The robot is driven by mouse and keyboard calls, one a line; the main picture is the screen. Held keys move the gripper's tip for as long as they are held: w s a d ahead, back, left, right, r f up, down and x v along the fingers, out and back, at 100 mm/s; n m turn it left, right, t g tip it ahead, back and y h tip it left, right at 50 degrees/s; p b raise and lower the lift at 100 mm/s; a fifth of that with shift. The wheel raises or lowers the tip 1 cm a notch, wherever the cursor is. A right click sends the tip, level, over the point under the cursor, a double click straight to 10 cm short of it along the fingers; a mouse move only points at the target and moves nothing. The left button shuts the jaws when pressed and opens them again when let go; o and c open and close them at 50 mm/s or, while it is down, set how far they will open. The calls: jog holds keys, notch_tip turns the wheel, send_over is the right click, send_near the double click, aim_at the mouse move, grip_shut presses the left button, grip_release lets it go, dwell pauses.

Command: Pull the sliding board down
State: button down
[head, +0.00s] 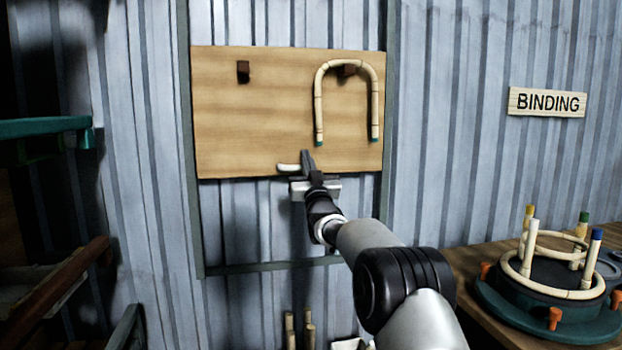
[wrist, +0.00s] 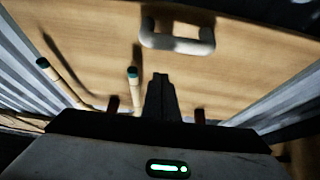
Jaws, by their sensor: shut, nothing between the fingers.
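The sliding board (head: 240,120) is a flat wooden panel between dark upright rails on the wall; it fills much of the wrist view (wrist: 240,75). A pale handle (head: 288,168) sits at its lower edge, partly hidden behind my gripper. In the wrist view the handle (wrist: 178,42) is a grey bar, apart from the fingertips in the picture. My gripper (head: 307,157) is in front of the board's lower edge, by the right end of the handle. Its fingers (wrist: 160,80) are shut together and empty. I cannot tell whether they touch the handle or board.
A bent rattan arch (head: 318,100) hangs on the board's right peg; the left peg (head: 243,72) is bare. A bench with a round jig (head: 555,305) stands at the right, under a BINDING sign (head: 546,103). The rail frame is open below the board.

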jog(key=s+d+f+g+h, duration=0.25)
jog(key=s+d, duration=0.25)
jog(key=s, duration=0.4)
jog(key=s+d+f+m+g+h, duration=0.1)
jog(key=s+d+f+g, duration=0.2)
jog(key=s, duration=0.6)
jog(key=s+d+f+g+h, duration=0.1)
jog(key=s+d+g, duration=0.2)
jog(key=s+d, duration=0.45)
jog(key=s+d+f+m+g+h, duration=0.1)
jog(key=s+d+f+g, duration=0.3)
jog(key=s, duration=0.7)
jog(key=s+f+g, duration=0.2)
jog(key=s+f, duration=0.4)
jog(key=s, duration=0.5)
jog(key=s+d+f+m+g+h, duration=0.15)
jog(key=s+f, duration=0.35)
jog(key=s, duration=0.6)
notch_tip(320, 180, up, 26)
jog(key=g+p, duration=0.1)
jog(key=p, duration=2.5)
jog(key=shift+s, duration=0.45)
jog(key=shift+a+n, duration=0.1)
jog(key=shift+n, duration=0.15)
